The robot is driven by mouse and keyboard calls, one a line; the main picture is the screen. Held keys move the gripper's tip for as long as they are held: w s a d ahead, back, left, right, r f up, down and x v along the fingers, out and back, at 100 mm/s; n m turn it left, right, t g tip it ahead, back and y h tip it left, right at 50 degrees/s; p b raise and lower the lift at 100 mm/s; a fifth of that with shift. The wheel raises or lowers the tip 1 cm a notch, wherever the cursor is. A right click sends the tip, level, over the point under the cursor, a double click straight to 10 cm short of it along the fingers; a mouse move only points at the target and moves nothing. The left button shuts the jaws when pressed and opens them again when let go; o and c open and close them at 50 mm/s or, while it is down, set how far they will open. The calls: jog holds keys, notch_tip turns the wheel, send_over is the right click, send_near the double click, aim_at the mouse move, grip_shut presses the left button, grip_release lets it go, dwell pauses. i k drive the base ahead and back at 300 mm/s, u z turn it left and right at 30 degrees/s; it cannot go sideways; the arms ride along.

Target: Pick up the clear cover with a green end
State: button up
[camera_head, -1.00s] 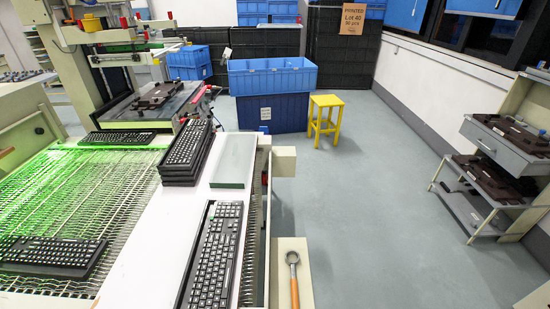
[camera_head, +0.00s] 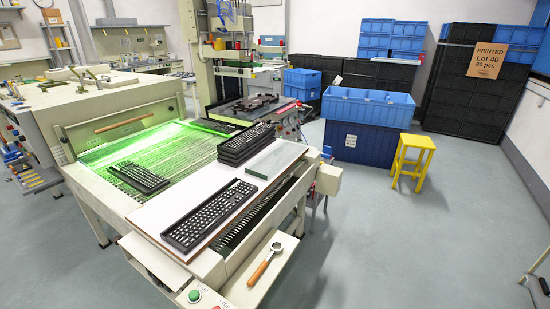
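A flat, clear-looking slab with a greenish edge (camera_head: 278,160) lies on the white side surface (camera_head: 150,222) of the conveyor table. It appears to be the clear cover. It lies just right of a stack of black keyboards (camera_head: 247,143), and a single black keyboard (camera_head: 209,214) lies nearer to me on the same surface. My gripper is not in view, and nothing is seen touching the slab.
A green-lit mesh conveyor (camera_head: 170,150) carries another keyboard (camera_head: 139,177). An orange-handled tool (camera_head: 265,262) lies on a low shelf. A yellow stool (camera_head: 411,160) and blue crate (camera_head: 367,107) stand beyond. The grey floor right of the table is open.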

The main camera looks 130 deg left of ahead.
aim_at(266, 167)
jog(key=u, duration=3.6)
jog(key=i, duration=3.6)
jog(key=u, duration=2.3)
